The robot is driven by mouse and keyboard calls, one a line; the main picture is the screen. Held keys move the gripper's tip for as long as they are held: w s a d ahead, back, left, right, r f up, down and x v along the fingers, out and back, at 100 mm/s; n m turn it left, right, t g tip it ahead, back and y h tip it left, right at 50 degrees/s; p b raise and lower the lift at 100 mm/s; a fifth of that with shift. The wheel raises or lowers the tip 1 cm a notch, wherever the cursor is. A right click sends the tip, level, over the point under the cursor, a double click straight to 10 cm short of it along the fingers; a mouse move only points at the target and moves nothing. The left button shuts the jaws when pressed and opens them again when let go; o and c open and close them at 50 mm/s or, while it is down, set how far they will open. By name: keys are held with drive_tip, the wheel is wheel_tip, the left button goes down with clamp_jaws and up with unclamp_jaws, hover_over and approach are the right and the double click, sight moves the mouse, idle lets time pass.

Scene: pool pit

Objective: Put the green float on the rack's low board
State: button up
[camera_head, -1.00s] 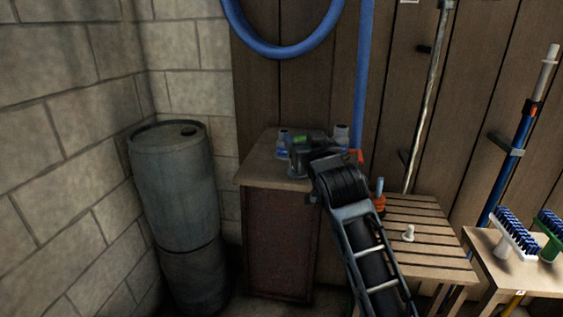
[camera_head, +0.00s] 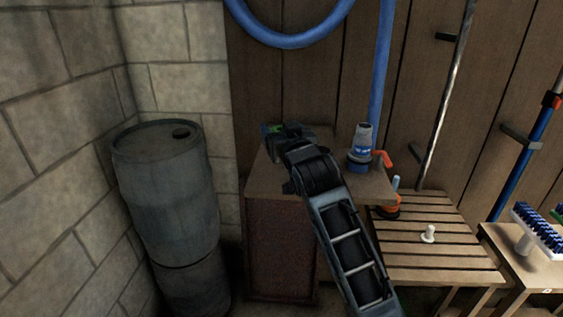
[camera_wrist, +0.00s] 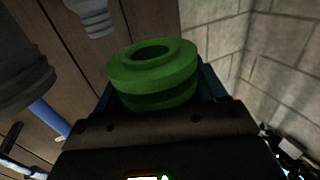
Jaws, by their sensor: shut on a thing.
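The green float (camera_wrist: 152,72) is a thick ring with a round hole and a groove around its side. It shows large in the wrist view, between the fingers of my gripper (camera_wrist: 155,95), which is shut on it. The fingertips are mostly hidden by the wrist. I cannot make out a rack or its low board in either view.
A blue-grey barrel (camera_head: 165,200) stands left. A slatted bench (camera_head: 440,262) with a white peg (camera_head: 428,234) and a side table with brushes (camera_head: 537,230) are right. Blue hose (camera_head: 290,38) hangs above.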

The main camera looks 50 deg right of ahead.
wheel_tip(320, 180, down, 8)
drive_tip(key=shift+f, duration=0.25)
drive_tip(key=shift+f, duration=0.15)
drive_tip(key=o, duration=0.8)
drive_tip(key=shift+o, duration=0.2)
